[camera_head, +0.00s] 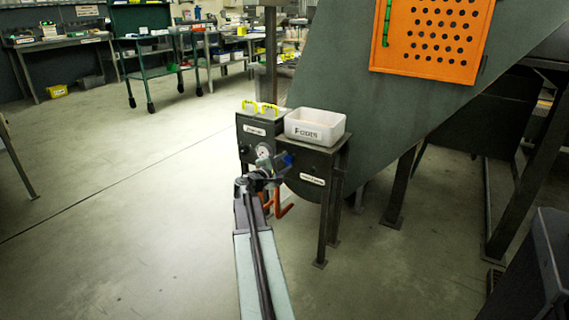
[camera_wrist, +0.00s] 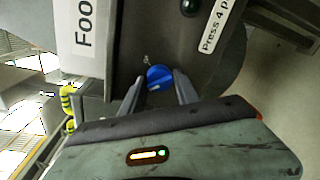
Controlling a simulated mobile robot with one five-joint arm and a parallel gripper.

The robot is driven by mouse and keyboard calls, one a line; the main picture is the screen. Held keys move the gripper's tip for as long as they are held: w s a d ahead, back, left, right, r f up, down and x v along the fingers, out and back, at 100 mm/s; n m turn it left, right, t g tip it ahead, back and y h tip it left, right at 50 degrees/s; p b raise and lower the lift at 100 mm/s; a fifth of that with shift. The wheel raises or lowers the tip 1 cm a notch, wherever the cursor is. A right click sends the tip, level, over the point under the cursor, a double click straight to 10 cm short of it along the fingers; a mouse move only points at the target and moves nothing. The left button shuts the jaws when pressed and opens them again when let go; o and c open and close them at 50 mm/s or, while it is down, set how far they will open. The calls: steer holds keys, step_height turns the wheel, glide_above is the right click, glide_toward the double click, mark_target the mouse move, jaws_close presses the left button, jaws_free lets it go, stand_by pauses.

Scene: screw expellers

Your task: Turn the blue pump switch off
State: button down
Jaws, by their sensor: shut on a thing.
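The blue pump switch (camera_wrist: 159,77) is a round blue knob with a pale mark, on the dark front panel of a box. My gripper (camera_wrist: 160,86) has one finger on each side of the knob and is shut on it in the wrist view. In the head view the blue switch (camera_head: 286,160) shows just right of my gripper (camera_head: 274,168), at the front of the dark cabinet (camera_head: 312,160). A small label by the knob is too small to read.
A black knob (camera_wrist: 190,7) and a "Press 4" label (camera_wrist: 214,25) are near the switch. An orange perforated panel (camera_head: 431,38) is above right. Open floor lies left.

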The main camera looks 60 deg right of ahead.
steer(key=shift+w, duration=0.2)
stand_by(0.4)
steer(key=c, duration=0.9)
jaws_free()
steer(key=shift+c, duration=0.2)
steer(key=shift+s, duration=0.1)
steer(key=shift+a, duration=0.1)
steer(key=a, duration=0.7)
steer(key=shift+a+r+p, duration=0.35)
steer(key=shift+r, duration=0.05)
